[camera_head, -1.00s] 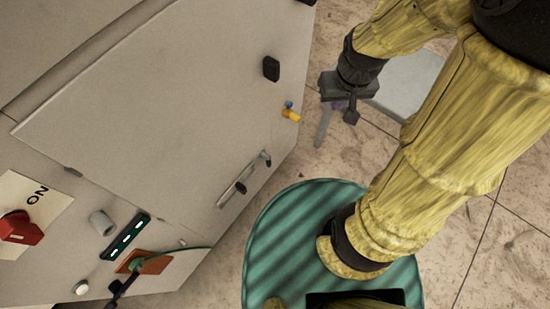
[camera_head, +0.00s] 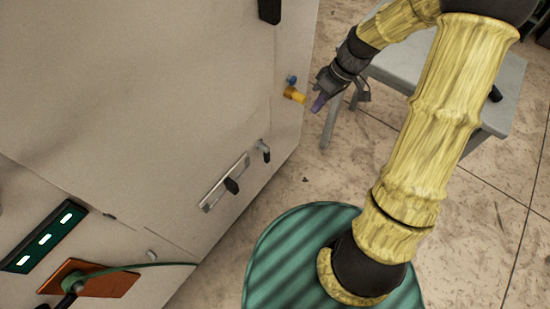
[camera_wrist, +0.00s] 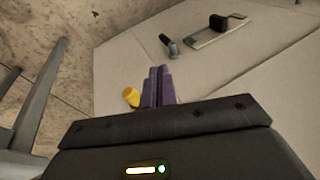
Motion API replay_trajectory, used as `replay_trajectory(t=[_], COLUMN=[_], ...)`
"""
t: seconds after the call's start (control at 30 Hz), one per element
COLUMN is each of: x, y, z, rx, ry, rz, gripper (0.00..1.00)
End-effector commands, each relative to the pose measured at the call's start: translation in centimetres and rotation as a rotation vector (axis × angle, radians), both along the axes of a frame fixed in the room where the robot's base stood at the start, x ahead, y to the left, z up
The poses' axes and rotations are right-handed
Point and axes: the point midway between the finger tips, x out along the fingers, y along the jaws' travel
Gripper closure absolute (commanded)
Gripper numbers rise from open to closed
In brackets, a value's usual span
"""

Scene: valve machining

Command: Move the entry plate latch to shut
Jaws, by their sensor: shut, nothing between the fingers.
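A small yellow latch-like piece (camera_head: 294,95) sticks out near the right edge of the large grey panel (camera_head: 150,90), just below a small blue piece (camera_head: 291,80). The frames do not make certain that it is the entry plate latch. My gripper (camera_head: 318,104) is just right of the yellow piece, with its purple fingers together and empty. In the wrist view the yellow piece (camera_wrist: 131,97) is left of the shut purple fingers (camera_wrist: 158,88); I cannot tell whether they touch.
A metal strip with a black knob (camera_head: 231,186) and a dark lever (camera_head: 263,150) are lower on the panel. A grey table (camera_head: 440,85) stands behind my arm. A green-striped round surface (camera_head: 285,255) is below. An orange plate (camera_head: 100,279) is at lower left.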

Motion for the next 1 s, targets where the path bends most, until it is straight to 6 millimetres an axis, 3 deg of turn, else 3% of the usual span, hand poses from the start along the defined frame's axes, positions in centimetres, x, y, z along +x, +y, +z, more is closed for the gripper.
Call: replay_trajectory(t=[0.03, 0.2, 0.3, 0.83, 1.0], x=[0.6, 2.4, 3.3, 3.9, 3.7], y=[0.0, 0.1, 0.1, 0.2, 0.9], z=[-3.0, -7.4, -9.0, -9.6, -10.8], rx=[0.037, 0.160, 0.217, 0.265, 0.266], ry=[-0.002, -0.036, -0.059, -0.084, -0.081], rz=[0.022, 0.118, 0.159, 0.194, 0.196], gripper=[1.00, 1.00, 1.00, 1.00, 1.00])
